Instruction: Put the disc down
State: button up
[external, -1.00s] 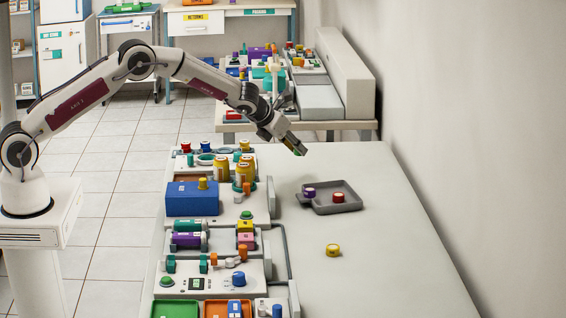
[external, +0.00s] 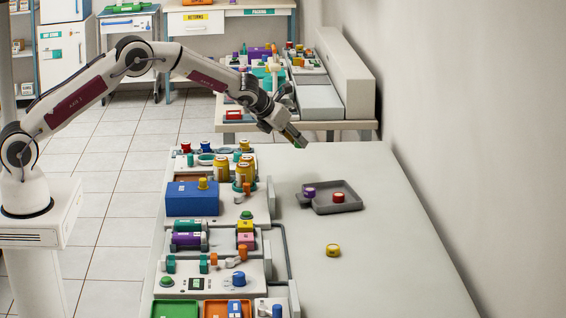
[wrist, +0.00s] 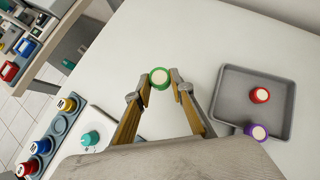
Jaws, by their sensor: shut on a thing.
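A round disc (wrist: 159,77) with a green rim and a pale top shows in the wrist view. My gripper (wrist: 160,84) is shut on it, with one yellowish finger at each side of the disc. In the external view my gripper (external: 301,142) is above the far part of the white table, beyond the grey tray. The disc is too small to make out clearly there. How high it is above the table I cannot tell.
The grey tray (wrist: 231,104) has a red-sided disc (wrist: 260,95) in it and a purple one (wrist: 257,132) at its edge. A yellow disc (external: 333,250) lies nearer on the table. Equipment and bottles crowd the table's left side. The table around the gripper is clear.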

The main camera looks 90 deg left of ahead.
jog(key=w+d, duration=0.3)
jog(key=d, duration=0.4)
jog(key=w+d, duration=0.3)
jog(key=d, duration=0.4)
jog(key=shift+d+r, duration=0.25)
jog(key=shift+r, duration=0.1)
send_over(328, 194)
jog(key=s+d, duration=0.2)
jog(key=shift+s+d+f, duration=0.1)
jog(key=shift+s+f, duration=0.05)
jog(key=shift+f, duration=2.95)
jog(key=shift+f, duration=1.9)
jog(key=shift+f, duration=0.15)
